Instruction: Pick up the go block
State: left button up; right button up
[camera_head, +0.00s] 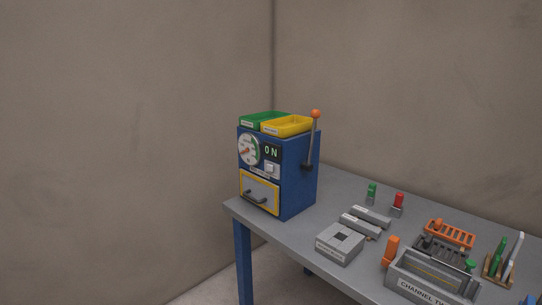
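Several pieces on the grey table could be the go block, and their labels are too small to read. A squat grey block (349,248) with a dark square recess on top and a label on its front sits near the table's front edge. Behind it lie two grey labelled bars (372,216). Further back stand a green-topped piece (371,191) and a red-topped piece (398,200), each with a grey lower part. I cannot tell which of these is the go block. Neither of my grippers shows in the head view.
A blue machine (300,185) with an "ON" display, dial, drawer and orange-knobbed lever stands on the table's left. Green (262,118) and yellow (287,125) trays sit on top. A grey box (430,282), orange rack (449,233) and tool stand (497,268) crowd the right.

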aim_at(370, 200)
jog(key=i+j+z, duration=0.1)
jog(key=i+j, duration=0.7)
jog(key=j, duration=0.15)
jog(key=i+z, duration=0.05)
